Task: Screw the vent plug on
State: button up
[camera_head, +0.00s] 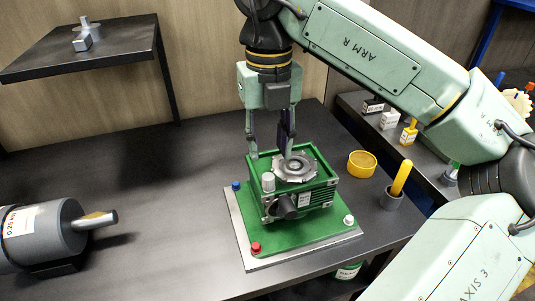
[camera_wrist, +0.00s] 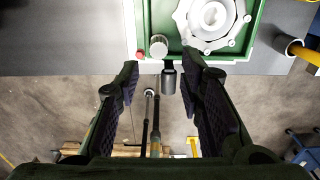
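A green gearbox (camera_head: 323,195) stands on a green and grey base plate. A short silver cylindrical cap, which looks like the vent plug (camera_head: 268,182), stands upright at its near left corner. In the wrist view the plug (camera_wrist: 158,46) shows from above beside the round silver flange (camera_wrist: 212,20). I cannot tell how far it is seated. My gripper (camera_head: 270,154) points down above the gearbox, over the plug's side. In the wrist view its two fingers (camera_wrist: 160,72) are wide apart with nothing between them, and the plug lies just beyond the fingertips.
A dark shaft stub (camera_head: 286,207) sticks out of the gearbox's near side. Red (camera_head: 256,247), blue and white knobs sit on the base plate. A yellow ring (camera_head: 361,164) and a grey cup with a yellow handle (camera_head: 391,198) stand right. A grey motor-like cylinder (camera_head: 45,232) lies left.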

aim_at(268, 177)
notch_tip(268, 177, down, 8)
jog(key=b, duration=0.5)
jog(key=shift+s+f, duration=0.1)
grip_shut()
